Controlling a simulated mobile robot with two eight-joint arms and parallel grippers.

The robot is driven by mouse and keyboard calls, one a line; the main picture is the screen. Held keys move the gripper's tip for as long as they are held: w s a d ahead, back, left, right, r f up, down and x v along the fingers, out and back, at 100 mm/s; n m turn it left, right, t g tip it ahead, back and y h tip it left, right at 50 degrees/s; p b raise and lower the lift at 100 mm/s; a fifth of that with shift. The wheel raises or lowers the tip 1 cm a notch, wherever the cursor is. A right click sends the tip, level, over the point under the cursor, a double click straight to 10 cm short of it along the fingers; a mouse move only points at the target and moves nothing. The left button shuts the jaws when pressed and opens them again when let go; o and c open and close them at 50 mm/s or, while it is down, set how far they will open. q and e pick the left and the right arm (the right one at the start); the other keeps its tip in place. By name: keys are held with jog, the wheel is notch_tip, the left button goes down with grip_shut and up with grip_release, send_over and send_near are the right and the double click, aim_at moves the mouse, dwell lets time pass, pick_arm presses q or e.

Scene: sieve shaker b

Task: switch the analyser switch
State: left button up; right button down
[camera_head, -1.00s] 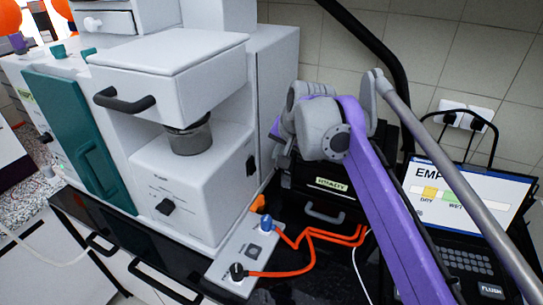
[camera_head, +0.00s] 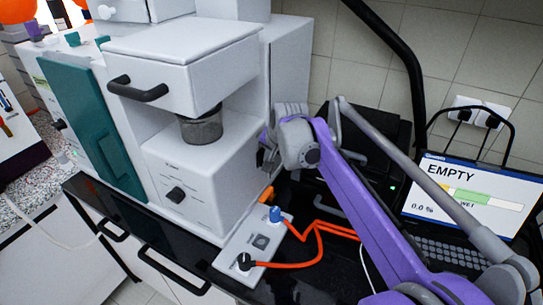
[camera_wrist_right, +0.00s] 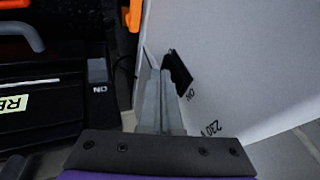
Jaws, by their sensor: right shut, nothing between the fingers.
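A black rocker switch (camera_wrist_right: 178,70) marked ON sits on the side panel of the white machine (camera_wrist_right: 235,60), above a "230 V" label. My right gripper (camera_wrist_right: 154,75) is shut and empty, its fingertips beside this switch; whether they touch it is unclear. In the head view the white machine (camera_head: 225,150) stands at centre, and my right gripper (camera_head: 266,158) is at its right side, hiding the switch. A second switch (camera_wrist_right: 98,70) marked ON is on the black box (camera_wrist_right: 45,120) at left in the wrist view. My left gripper is out of view.
A white control strip (camera_head: 240,262) with a blue knob (camera_head: 275,214) and orange cables (camera_head: 320,235) lies in front of my arm. A laptop (camera_head: 470,195) reading EMPTY stands at the right. An orange part (camera_wrist_right: 134,14) shows near the fingers in the wrist view.

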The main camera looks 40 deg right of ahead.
jog(key=shift+w+a+f, duration=0.1)
jog(key=shift+w+f, duration=0.05)
dwell(0.3)
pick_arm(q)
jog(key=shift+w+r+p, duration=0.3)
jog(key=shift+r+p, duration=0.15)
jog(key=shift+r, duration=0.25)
pick_arm(e)
jog(key=shift+r, duration=0.85)
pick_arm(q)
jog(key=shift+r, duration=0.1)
pick_arm(e)
jog(key=shift+r, duration=0.1)
